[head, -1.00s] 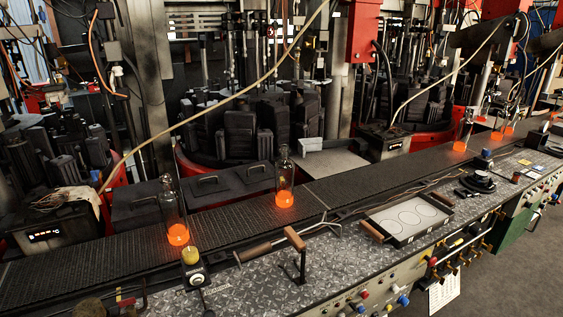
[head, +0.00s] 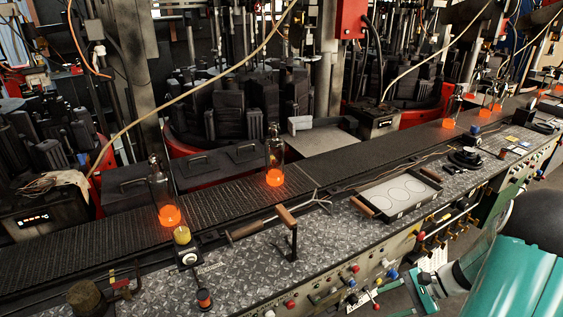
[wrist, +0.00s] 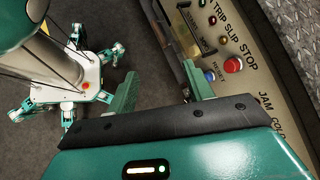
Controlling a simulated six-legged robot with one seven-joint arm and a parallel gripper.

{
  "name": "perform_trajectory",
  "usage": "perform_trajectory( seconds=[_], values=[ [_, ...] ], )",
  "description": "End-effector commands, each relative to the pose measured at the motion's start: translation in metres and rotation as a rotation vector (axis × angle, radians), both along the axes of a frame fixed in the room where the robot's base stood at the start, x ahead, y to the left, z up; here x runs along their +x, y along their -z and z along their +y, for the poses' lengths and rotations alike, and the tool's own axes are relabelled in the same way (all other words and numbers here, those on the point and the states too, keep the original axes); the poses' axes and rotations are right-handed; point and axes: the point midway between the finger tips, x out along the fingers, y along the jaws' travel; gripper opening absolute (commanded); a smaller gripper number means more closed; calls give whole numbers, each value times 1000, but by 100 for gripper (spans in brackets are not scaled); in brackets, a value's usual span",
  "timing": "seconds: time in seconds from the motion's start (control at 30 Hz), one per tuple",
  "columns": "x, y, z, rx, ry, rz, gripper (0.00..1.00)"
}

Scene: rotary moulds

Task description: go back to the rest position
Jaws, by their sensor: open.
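My gripper (wrist: 160,88) is open and empty in the wrist view, its two teal fingers apart over dark floor. The front panel (wrist: 245,70) of the conveyor bench, with a red button (wrist: 233,64) and printed labels, is just right of the fingers. My own base and legs show at the left of that view. In the head view my teal arm (head: 515,283) fills the lower right corner, in front of the bench's panel. I cannot make out the fingertips there.
Glowing-bottomed glass bottles stand on the dark conveyor (head: 225,200), one at the left (head: 162,193), one in the middle (head: 274,160) and several farther right. Tongs (head: 262,223) and a tray with white ovals (head: 436,184) lie on the bench top (head: 330,235). Mould machines stand behind.

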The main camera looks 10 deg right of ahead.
Motion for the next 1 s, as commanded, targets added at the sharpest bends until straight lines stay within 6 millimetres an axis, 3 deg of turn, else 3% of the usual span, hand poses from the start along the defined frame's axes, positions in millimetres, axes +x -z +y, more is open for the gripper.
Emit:
perform_trajectory(
  seconds=[0.1, 0.47, 0.7, 1.0],
  values=[
    [5, -37, 27, -128, -136, -30, 52],
    [-6, -127, 104, -499, -496, -169, 52],
    [-28, -178, 149, -739, -703, -318, 52],
    [-66, -229, 192, -1018, -906, -561, 52]
  ],
)
